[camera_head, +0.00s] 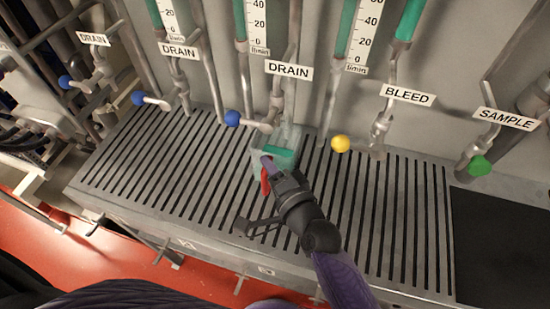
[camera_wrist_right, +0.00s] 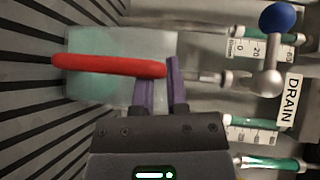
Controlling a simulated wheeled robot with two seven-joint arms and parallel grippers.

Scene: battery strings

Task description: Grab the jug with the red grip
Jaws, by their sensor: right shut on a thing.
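The jug (camera_head: 288,137) is a clear, boxy container with green liquid in it. It is on the slatted grey bench, below the middle DRAIN tap. Its red grip (camera_head: 265,182) faces the front of the bench. My right gripper (camera_head: 268,165) is at the grip and shut on it. In the right wrist view the red grip (camera_wrist_right: 105,65) lies across the pale jug (camera_wrist_right: 130,42), with the purple fingers of my right gripper (camera_wrist_right: 160,82) at its right end. The fingers partly hide the jug. My left gripper is not in view.
Behind stand pipes with blue-knobbed DRAIN taps (camera_head: 232,118), a yellow-knobbed BLEED tap (camera_head: 340,144) and a green-knobbed SAMPLE tap (camera_head: 480,165). The slatted bench (camera_head: 150,165) is clear on both sides of the jug. A black mat (camera_head: 500,225) lies at the right.

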